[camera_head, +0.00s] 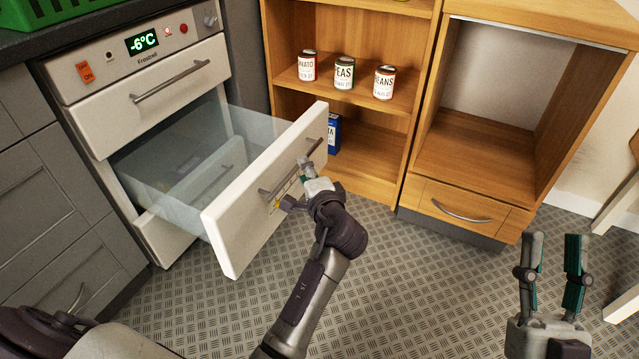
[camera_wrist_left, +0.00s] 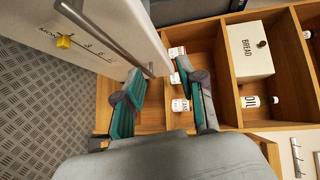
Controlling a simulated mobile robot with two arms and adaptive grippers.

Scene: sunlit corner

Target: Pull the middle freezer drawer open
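The white freezer's middle drawer (camera_head: 255,200) stands far out from the body, with clear side walls. Its grey bar handle (camera_head: 268,190) runs along the white front and also shows in the left wrist view (camera_wrist_left: 105,38). My left gripper (camera_head: 296,184) is in front of this handle with its fingers spread. In the left wrist view, the handle's lower end lies near the fingertips (camera_wrist_left: 160,70); I cannot tell whether they touch. The upper drawer (camera_head: 150,100) is closed. My right gripper (camera_head: 553,240) is open and empty, at lower right away from the freezer.
A wooden shelf (camera_head: 385,150) with several cans stands behind the drawer. A wooden cabinet with a low drawer (camera_head: 470,205) is to its right. Grey cupboards (camera_head: 50,205) flank the freezer on the left. The patterned floor (camera_head: 420,275) is clear in front.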

